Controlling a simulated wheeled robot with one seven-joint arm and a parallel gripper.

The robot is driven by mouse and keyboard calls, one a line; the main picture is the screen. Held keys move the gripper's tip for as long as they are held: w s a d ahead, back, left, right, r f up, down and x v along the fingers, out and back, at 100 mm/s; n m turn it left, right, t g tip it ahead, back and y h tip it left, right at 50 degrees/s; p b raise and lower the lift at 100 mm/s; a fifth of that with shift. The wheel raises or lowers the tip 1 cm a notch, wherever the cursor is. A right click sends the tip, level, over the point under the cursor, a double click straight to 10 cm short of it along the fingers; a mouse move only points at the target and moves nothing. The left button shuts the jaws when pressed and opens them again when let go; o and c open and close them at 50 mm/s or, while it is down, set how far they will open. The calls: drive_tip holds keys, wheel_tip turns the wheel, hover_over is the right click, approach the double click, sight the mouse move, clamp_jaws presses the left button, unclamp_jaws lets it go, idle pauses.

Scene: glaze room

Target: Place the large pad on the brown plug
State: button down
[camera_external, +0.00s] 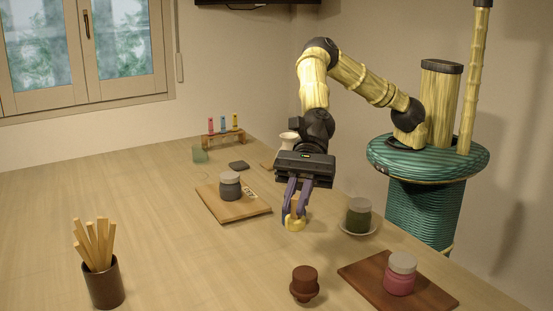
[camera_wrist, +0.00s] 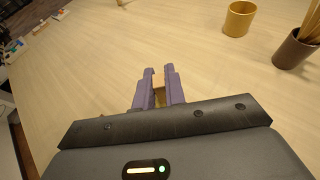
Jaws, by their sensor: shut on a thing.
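My gripper (camera_external: 296,208) is shut on a small tan and yellow piece (camera_external: 295,223), held between its purple fingers over the table. The piece also shows between the fingers in the wrist view (camera_wrist: 158,84). Its full shape is partly hidden, and I cannot tell whether it is the large pad. The brown plug (camera_external: 305,281) stands upright on the table in front of my gripper, apart from it, and has a wider lower rim.
A red-brown board (camera_external: 430,297) bears a pink jar (camera_external: 400,274). A green jar (camera_external: 358,215) stands on a saucer, right of my gripper. A light board (camera_external: 237,214) bears a grey jar (camera_external: 230,186). A stick cup (camera_external: 103,284) stands front left; the left-middle table is clear.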

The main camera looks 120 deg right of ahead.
drive_tip(key=shift+s+a+r, duration=0.15)
drive_tip(key=shift+s+a, duration=0.15)
drive_tip(key=shift+a, duration=0.3)
drive_tip(key=shift+s+a+r, duration=0.1)
drive_tip(key=shift+s+a, duration=0.15)
drive_tip(key=shift+a, duration=0.35)
drive_tip(key=shift+f, duration=0.15)
hover_over(306, 273)
drive_tip(key=shift+w+d+f+p, duration=0.1)
drive_tip(key=shift+f+p, duration=0.35)
drive_tip(key=shift+f, duration=2.35)
wheel_tip(306, 273, down, 4)
drive_tip(key=shift+r+p, duration=0.1)
drive_tip(key=shift+p, duration=0.35)
drive_tip(key=shift+f, duration=0.25)
drive_tip(key=shift+r, duration=0.1)
